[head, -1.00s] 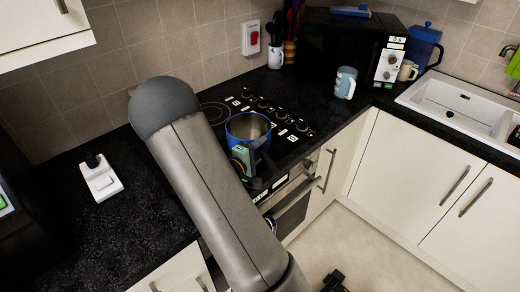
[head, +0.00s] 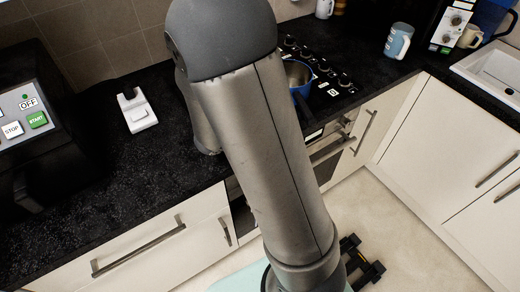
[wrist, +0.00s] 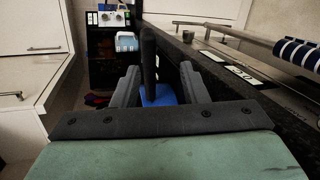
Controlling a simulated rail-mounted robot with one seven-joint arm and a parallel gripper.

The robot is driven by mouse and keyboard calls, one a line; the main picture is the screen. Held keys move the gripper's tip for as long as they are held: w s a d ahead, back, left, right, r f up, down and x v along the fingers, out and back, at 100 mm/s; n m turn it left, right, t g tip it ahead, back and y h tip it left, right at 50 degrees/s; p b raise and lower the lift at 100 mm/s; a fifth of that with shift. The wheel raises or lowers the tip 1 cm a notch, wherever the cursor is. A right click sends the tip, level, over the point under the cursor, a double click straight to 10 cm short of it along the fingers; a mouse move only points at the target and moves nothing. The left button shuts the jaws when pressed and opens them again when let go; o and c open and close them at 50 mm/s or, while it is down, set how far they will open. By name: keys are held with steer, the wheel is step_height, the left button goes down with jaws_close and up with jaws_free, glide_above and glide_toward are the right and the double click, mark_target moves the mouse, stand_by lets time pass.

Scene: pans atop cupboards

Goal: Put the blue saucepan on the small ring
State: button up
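The blue saucepan (head: 299,75) stands on the black hob (head: 334,83) near its knobs, partly hidden behind my arm in the head view. Its dark handle points toward the front edge. In the wrist view the blue of the pan (wrist: 160,96) shows between the fingers of my gripper (wrist: 160,78). The dark handle rises between the fingers, close to the left one, with a gap to the right one.
A white block (head: 137,110) lies on the counter left of the arm. A black appliance (head: 40,130) stands at far left. A striped towel (wrist: 298,54) hangs at the right in the wrist view.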

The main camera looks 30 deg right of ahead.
steer(key=s+a+m+g+y, duration=0.25)
steer(key=s+y, duration=0.35)
steer(key=s, duration=0.3)
steer(key=s+a+r+t+y, duration=0.1)
steer(key=a+y, duration=0.3)
steer(key=a, duration=0.2)
steer(key=s+a+r+t+y, duration=0.2)
steer(key=a+y, duration=0.2)
steer(key=a, duration=0.3)
steer(key=shift+s+y, duration=0.2)
steer(key=shift+y, duration=0.2)
